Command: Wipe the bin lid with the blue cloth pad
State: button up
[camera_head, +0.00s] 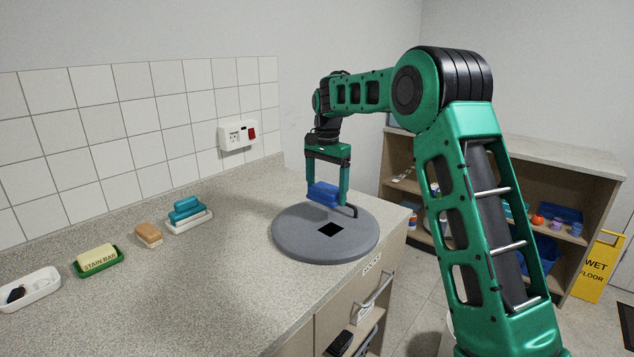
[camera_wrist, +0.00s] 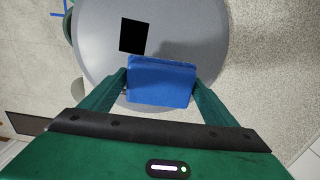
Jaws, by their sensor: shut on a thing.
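The blue cloth pad (camera_head: 323,193) is between the fingers of my gripper (camera_head: 326,195), which is shut on it. The pad also shows in the wrist view (camera_wrist: 160,82), held between the two green fingers (camera_wrist: 161,88). The grey round bin lid (camera_head: 290,237) lies on the counter near its right edge, with a dark handle at its right side and a black square patch (camera_head: 329,230) on its top. The pad is over the back part of the lid. I cannot tell whether it touches the lid. The wrist view shows the lid (camera_wrist: 95,50) and the patch (camera_wrist: 132,36) too.
On the counter (camera_head: 200,290) at left are a white dish (camera_head: 42,292), a stain bar (camera_head: 97,258) in a green dish, a brown-topped block (camera_head: 148,234) and teal pads (camera_head: 186,210) on a white tray. A yellow wet-floor sign (camera_head: 596,268) stands at right by a shelf.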

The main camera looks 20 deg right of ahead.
jog(key=shift+r, duration=1.35)
